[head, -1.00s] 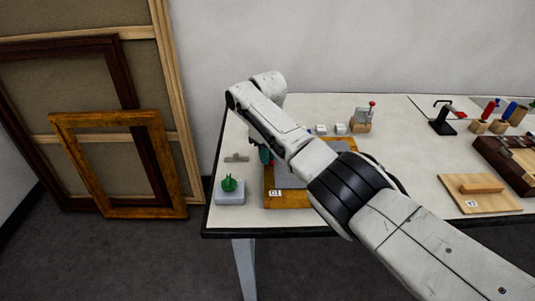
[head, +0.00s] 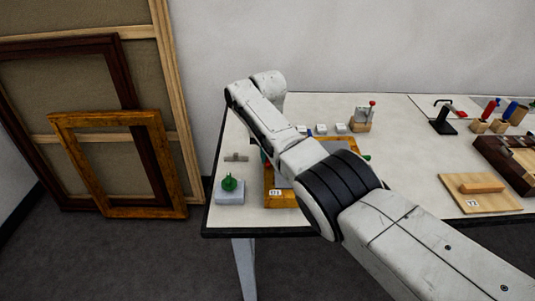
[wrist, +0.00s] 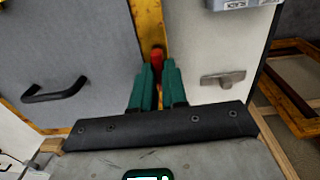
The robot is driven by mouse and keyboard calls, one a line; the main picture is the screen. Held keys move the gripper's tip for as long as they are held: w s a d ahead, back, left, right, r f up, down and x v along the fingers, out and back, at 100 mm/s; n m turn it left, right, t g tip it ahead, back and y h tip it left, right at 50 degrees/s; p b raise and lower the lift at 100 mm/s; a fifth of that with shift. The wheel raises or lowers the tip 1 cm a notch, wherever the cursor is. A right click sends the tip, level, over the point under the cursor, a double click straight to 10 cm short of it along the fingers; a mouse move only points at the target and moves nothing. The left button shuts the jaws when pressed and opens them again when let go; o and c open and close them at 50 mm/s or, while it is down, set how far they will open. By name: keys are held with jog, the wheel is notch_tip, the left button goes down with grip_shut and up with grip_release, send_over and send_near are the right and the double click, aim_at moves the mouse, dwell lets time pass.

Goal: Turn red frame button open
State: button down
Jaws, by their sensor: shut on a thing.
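The gilt frame (head: 284,201) lies on the table with a grey panel inside it, mostly hidden by my arm in the head view. In the wrist view its gold rail (wrist: 148,22) runs down to my fingers, and the grey panel (wrist: 95,45) lies left of it. The red frame button (wrist: 156,54) shows on the rail at my green fingertips. My gripper (wrist: 157,72) is shut on it, with the fingers on either side. The button's lower part is hidden between the fingers, so I cannot tell how far it is turned.
A black handle (wrist: 55,91) stands on the grey panel. A small metal piece (head: 236,157) and a grey block (head: 230,198) with a green knob lie left of the frame. A wooden block with a red-topped tool (head: 362,120) stands behind. Frames lean at the left wall.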

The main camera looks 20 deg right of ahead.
aim_at(267, 158)
jog(key=shift+w+r, duration=0.1)
jog(key=shift+r, duration=0.05)
dwell(0.3)
jog(key=c, duration=1.2)
grip_release()
jog(key=shift+o, duration=0.2)
notch_tip(267, 158, up, 11)
jog(key=shift+f, duration=0.2)
